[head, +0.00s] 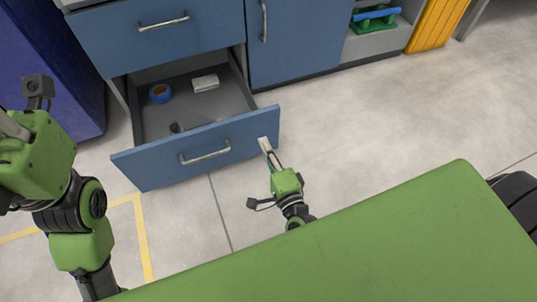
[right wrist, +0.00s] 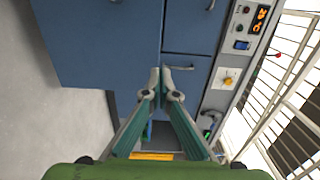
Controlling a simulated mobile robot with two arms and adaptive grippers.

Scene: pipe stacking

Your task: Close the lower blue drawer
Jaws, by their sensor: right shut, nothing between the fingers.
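The lower blue drawer (head: 160,163) stands pulled out from the cabinet in the head view, with a silver bar handle (head: 205,154) on its front. Inside it are a blue cup (head: 160,93) with orange-brown contents, a pale block (head: 205,83) and a small dark item (head: 176,128). My right gripper (head: 264,145) is shut and empty, its tips at the right end of the drawer front; I cannot tell whether they touch. The right gripper also shows in the right wrist view (right wrist: 160,74), in front of blue panels. My left gripper is partly cut off at the left edge.
A closed upper drawer (head: 110,35) and a closed blue door (head: 300,45) adjoin the open drawer. An open shelf (head: 375,43) with green and blue items is at right. A dark blue cabinet (head: 50,60) stands at left. Grey floor to the right is clear.

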